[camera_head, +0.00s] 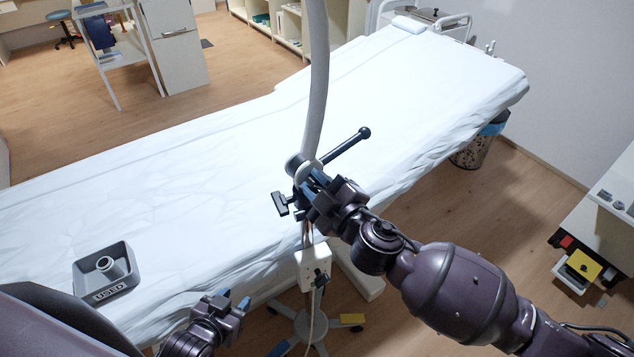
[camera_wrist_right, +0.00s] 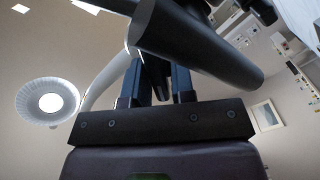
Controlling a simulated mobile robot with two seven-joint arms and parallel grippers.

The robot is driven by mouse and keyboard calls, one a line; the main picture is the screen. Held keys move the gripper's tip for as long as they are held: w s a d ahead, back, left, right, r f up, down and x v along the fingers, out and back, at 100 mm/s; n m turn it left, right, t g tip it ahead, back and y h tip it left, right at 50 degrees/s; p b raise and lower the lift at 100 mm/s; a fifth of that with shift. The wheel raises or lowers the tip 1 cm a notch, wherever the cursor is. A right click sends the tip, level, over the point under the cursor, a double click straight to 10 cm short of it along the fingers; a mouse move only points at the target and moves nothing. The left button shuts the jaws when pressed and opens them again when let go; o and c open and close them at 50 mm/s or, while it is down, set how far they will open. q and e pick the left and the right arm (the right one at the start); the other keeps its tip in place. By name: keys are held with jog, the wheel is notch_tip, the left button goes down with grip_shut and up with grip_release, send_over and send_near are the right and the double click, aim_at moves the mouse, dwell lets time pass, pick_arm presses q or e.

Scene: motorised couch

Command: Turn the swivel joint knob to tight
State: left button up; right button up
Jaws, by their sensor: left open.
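The dark swivel joint (camera_head: 297,165) sits at the lower end of a grey curved tube (camera_head: 317,80), over the couch's near edge. A black handle with a ball end (camera_head: 364,132) sticks out to the upper right. A black T-shaped knob (camera_head: 281,204) sticks out to the lower left. My right gripper (camera_head: 311,184) is at the joint, its blue fingers close against it. In the right wrist view its fingers (camera_wrist_right: 157,82) stand apart with a dark part between them; whether they grip it is unclear. A thick black cylinder (camera_wrist_right: 190,45) crosses in front. My left gripper (camera_head: 234,299) is open and empty, low left of the joint.
The couch (camera_head: 220,150) has a white sheet. A grey tray marked USED (camera_head: 107,288) with a ring-shaped part lies on its left. A white box (camera_head: 313,263) hangs below the joint. A bin (camera_head: 474,150) and a white cabinet (camera_head: 615,200) stand right. A round lamp shows in the wrist view (camera_wrist_right: 48,102).

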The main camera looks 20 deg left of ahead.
grip_shut()
jog(key=shift+n, duration=0.4)
jog(key=n+p, duration=0.1)
jog(key=n, duration=0.2)
jog(key=shift+s+p, duration=0.1)
jog(key=shift+p, duration=0.25)
jog(key=n, duration=0.2)
jog(key=n+p, duration=0.1)
jog(key=n, duration=0.1)
jog(key=shift+a+f, duration=0.1)
jog(key=shift+f, duration=0.25)
jog(key=shift+n, duration=0.4)
jog(key=shift+f+n, duration=0.1)
jog(key=shift+n, duration=0.2)
jog(key=o, duration=0.6)
grip_release()
